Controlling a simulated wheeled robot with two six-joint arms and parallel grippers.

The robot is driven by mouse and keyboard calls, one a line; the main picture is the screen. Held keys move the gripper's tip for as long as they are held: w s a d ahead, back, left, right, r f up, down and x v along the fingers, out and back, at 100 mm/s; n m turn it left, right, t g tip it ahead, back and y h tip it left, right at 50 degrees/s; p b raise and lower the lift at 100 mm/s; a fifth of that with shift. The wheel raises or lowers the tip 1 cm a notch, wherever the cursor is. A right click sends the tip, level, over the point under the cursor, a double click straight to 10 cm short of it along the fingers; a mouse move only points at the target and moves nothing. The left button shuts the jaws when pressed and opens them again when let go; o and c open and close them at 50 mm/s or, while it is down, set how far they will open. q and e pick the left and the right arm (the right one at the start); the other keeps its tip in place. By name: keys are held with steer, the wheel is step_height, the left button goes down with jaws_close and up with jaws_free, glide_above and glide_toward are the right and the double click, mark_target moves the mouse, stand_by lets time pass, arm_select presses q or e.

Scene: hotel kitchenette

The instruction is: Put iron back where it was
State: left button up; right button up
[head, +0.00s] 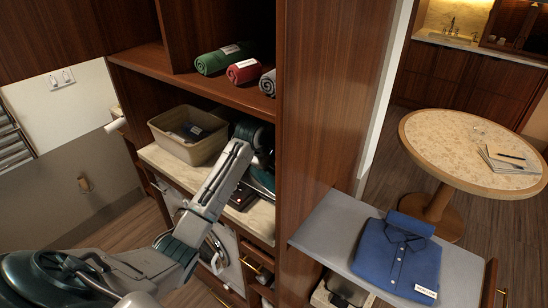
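My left arm comes in from the lower left and reaches into the cabinet niche. Its wrist and gripper (262,158) are at the right end of the niche, above the stone counter (238,212), partly hidden by the arm and the wooden side panel. A dark shape with a small red part (262,184) lies under the gripper at the counter. I cannot tell whether it is the iron or part of the gripper, or whether the fingers are open or shut. No iron shows clearly. My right gripper is out of view.
A beige bin (187,136) with dark contents stands left on the counter. Rolled towels (243,70) lie on the shelf above. A folded blue shirt (395,257) lies on a grey board (322,234) at right. A round table (430,128) stands behind.

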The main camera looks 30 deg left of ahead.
arm_select(q)
steer(key=shift+w, duration=0.1)
steer(key=o, duration=0.6)
steer(key=shift+f, duration=0.1)
steer(key=shift+c, duration=0.2)
steer(key=o, duration=0.3)
steer(key=shift+o, duration=0.5)
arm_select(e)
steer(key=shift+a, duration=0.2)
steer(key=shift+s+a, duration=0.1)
arm_select(q)
steer(key=shift+r, duration=0.2)
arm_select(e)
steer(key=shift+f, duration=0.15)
arm_select(q)
steer(key=shift+s+r+b, duration=0.2)
steer(key=shift+s+b, duration=0.1)
steer(key=shift+b, duration=0.05)
steer(key=b+v, duration=0.2)
steer(key=v, duration=0.4)
steer(key=shift+s+r, duration=0.25)
steer(key=shift+r, duration=0.1)
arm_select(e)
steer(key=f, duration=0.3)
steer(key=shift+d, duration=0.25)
